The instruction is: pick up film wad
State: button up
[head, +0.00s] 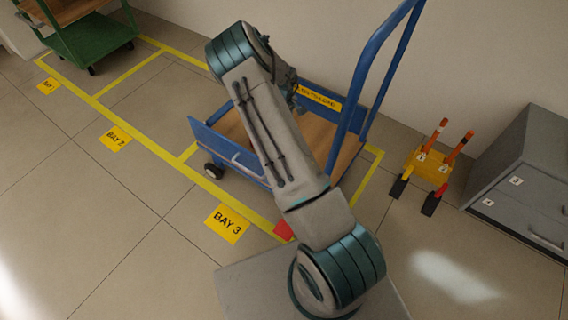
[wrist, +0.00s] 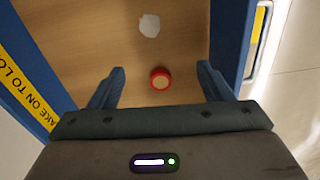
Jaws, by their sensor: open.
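The film wad (wrist: 149,25) is a small whitish, crumpled-looking piece lying on the wooden deck (wrist: 185,20) of a blue trolley, at the top of the wrist view. My gripper (wrist: 161,68) is open over the deck with nothing held between its fingers. The wad lies beyond the fingertips, slightly left of the middle between them. A red round thing with a pale top (wrist: 160,78) shows between the fingers, apart from both in the picture. In the head view my arm hides the wad and most of the gripper.
The trolley's blue side walls (wrist: 232,40) flank the deck, one with a yellow label (wrist: 25,70). Its tall blue handle (head: 375,60) rises to the right. A grey cabinet (head: 525,170) and a yellow block with red-orange posts (head: 428,165) stand further right. Floor left of the yellow-marked bays is clear.

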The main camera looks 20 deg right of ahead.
jog(key=shift+n, duration=0.4)
jog(key=f+b, duration=0.1)
jog(key=f, duration=0.3)
jog(key=f+b, duration=0.1)
jog(key=f, duration=0.3)
jog(key=d+f+b, duration=0.1)
jog(key=f, duration=0.4)
jog(key=shift+w, duration=0.2)
jog(key=shift+s+d+f+b, duration=0.1)
jog(key=shift+f+b, duration=0.75)
jog(key=shift+f, duration=0.7)
jog(key=shift+d+f+b, duration=0.1)
jog(key=shift+f+b, duration=0.75)
jog(key=shift+f, duration=0.65)
jog(key=c, duration=1)
